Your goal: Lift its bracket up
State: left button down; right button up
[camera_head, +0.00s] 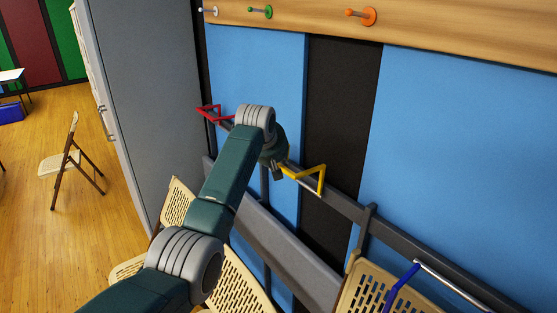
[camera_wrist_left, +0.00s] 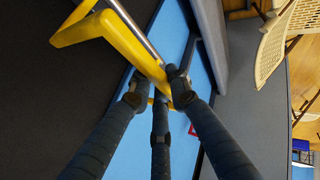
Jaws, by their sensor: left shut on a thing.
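A yellow bracket (camera_head: 321,176) with a bent triangular frame and a metal rod sticks out from the dark wall rail. My left gripper (camera_head: 281,169) is at its left end, partly hidden behind my own wrist. In the left wrist view the yellow bracket (camera_wrist_left: 85,30) runs from the upper left down to the fingertips. There my left gripper (camera_wrist_left: 158,88) is shut on its end, with the fingers around the yellow part. A red bracket (camera_head: 211,113) is farther left and a blue bracket (camera_head: 402,287) is at the lower right. My right gripper is not in view.
The dark rail (camera_head: 343,204) runs across blue and black wall panels. Tan folding chairs (camera_head: 372,290) stand below it. A grey cabinet (camera_head: 143,90) is on the left. A wooden board (camera_head: 455,32) with coloured pegs is above. Open wood floor lies at the far left.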

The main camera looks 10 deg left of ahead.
pick_arm(q)
jog(key=shift+d+g, duration=0.2)
jog(key=shift+g, duration=0.1)
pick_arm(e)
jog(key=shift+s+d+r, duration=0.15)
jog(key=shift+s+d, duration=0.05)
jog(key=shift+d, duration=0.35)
pick_arm(q)
jog(key=c, duration=1.6)
grip_release()
jog(key=shift+w, duration=0.15)
jog(key=shift+c, duration=0.2)
jog(key=d+v, duration=0.1)
jog(key=v, duration=1)
jog(key=shift+a+r, duration=0.25)
jog(key=shift+r, duration=0.1)
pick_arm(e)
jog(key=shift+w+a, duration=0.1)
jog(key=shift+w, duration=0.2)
